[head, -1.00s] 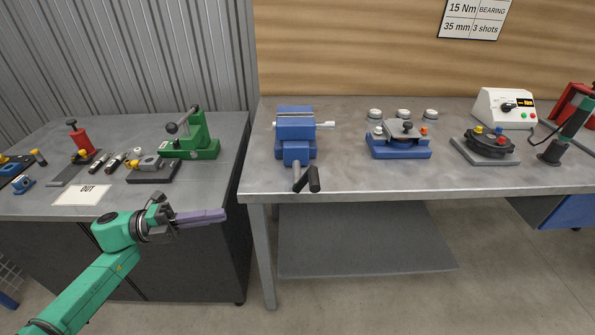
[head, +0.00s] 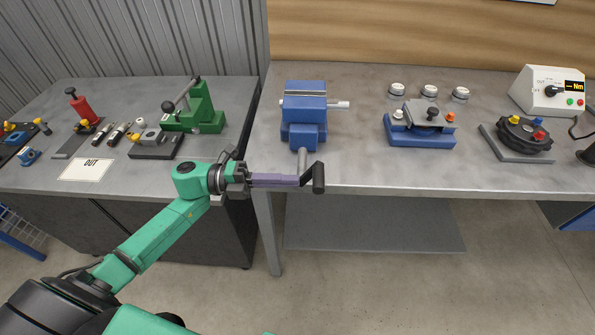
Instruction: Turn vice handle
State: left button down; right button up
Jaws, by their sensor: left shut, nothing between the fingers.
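The blue vice (head: 304,112) stands at the left front of the right-hand workbench. Its crank handle (head: 319,178) hangs in front of the bench edge, with a dark grip at its outer end. My left gripper (head: 297,180) reaches in from the left, and its long purple-grey fingers are shut with nothing between them. The fingertips lie beside the crank, just left of the dark grip. I cannot tell whether they touch it. My right gripper is out of view.
A blue fixture (head: 421,137) and a dark round fixture (head: 523,134) stand to the vice's right. The left bench holds a green press (head: 197,110) and an OUT card (head: 86,169). The bench front edge (head: 400,191) runs just behind the handle.

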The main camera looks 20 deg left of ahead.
aim_at(302, 182)
pick_arm(q)
jog(key=d+p, duration=0.1)
jog(key=d+y+p, duration=0.2)
jog(key=shift+w+d+r, duration=0.2)
jog(key=shift+w+r, duration=0.15)
jog(key=shift+r, duration=0.05)
jog(key=shift+f+b, duration=0.35)
jog(key=shift+b, duration=0.1)
jog(key=shift+d, duration=0.1)
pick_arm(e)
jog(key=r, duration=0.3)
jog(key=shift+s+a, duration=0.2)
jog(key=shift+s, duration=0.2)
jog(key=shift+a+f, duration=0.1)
